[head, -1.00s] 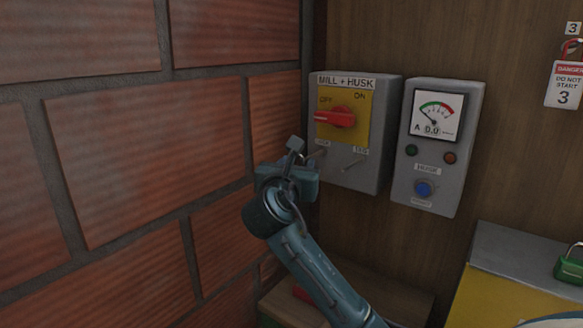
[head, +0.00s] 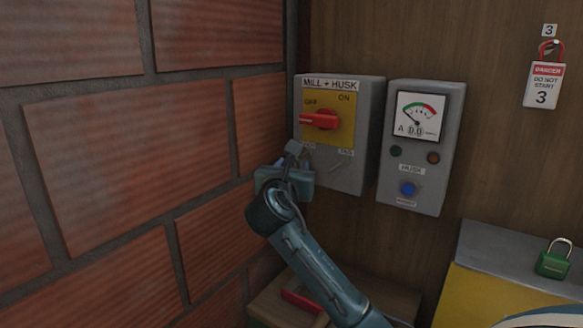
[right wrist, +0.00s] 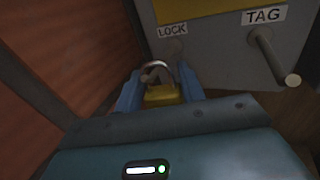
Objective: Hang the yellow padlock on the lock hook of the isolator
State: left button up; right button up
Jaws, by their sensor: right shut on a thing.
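The isolator (head: 366,130) is a grey box labelled MILL + HUSK, with a red handle (head: 319,120) on a yellow plate, its tip toward OFF. In the right wrist view, my right gripper (right wrist: 160,92) is shut on the yellow padlock (right wrist: 163,96), its shackle upward. The shackle is just below the LOCK label of the isolator (right wrist: 215,52). The lock hook is mostly hidden behind the shackle, and I cannot tell whether they touch. The TAG peg (right wrist: 272,57) sticks out to the right. In the head view, my right gripper (head: 287,178) covers the padlock. My left gripper is not in view.
A brick wall (head: 95,150) stands close on the left. A grey meter box (head: 454,125) is right of the isolator. A green padlock (head: 553,262) sits on a grey top (head: 500,250) at right. A danger tag (head: 543,88) hangs on the board. A red object (head: 301,300) lies below.

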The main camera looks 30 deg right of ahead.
dwell(0.4)
jog(key=o, duration=1.1)
jog(key=shift+a, duration=0.1)
jog(key=b+v, duration=0.2)
jog(key=v, duration=1.1)
jog(key=s+a+f+m+y, duration=0.1)
jog(key=a+f+m+y, duration=0.25)
jog(key=f, duration=0.65)
jog(key=a+f+m+y, duration=0.2)
jog(key=f+y, duration=0.2)
jog(key=f, duration=0.5)
jog(key=s+a+f+m+y, duration=0.1)
jog(key=a+f+m+y, duration=0.15)
jog(key=f, duration=0.75)
jog(key=s+a+f+m+g+y, duration=0.1)
jog(key=s+f+m, duration=0.4)
jog(key=s+a+f+m+g+y, duration=0.1)
jog(key=s+f+m+y, duration=0.1)
jog(key=s+f+m, duration=0.3)
jog(key=s+a+f+m+g+y, duration=0.1)
jog(key=s+a+f+m+y, duration=0.1)
jog(key=s+f+m, duration=0.3)
jog(key=shift+s+a+f+m, duration=0.15)
jog(key=shift+s+m, duration=0.35)
jog(key=shift+s, duration=0.75)
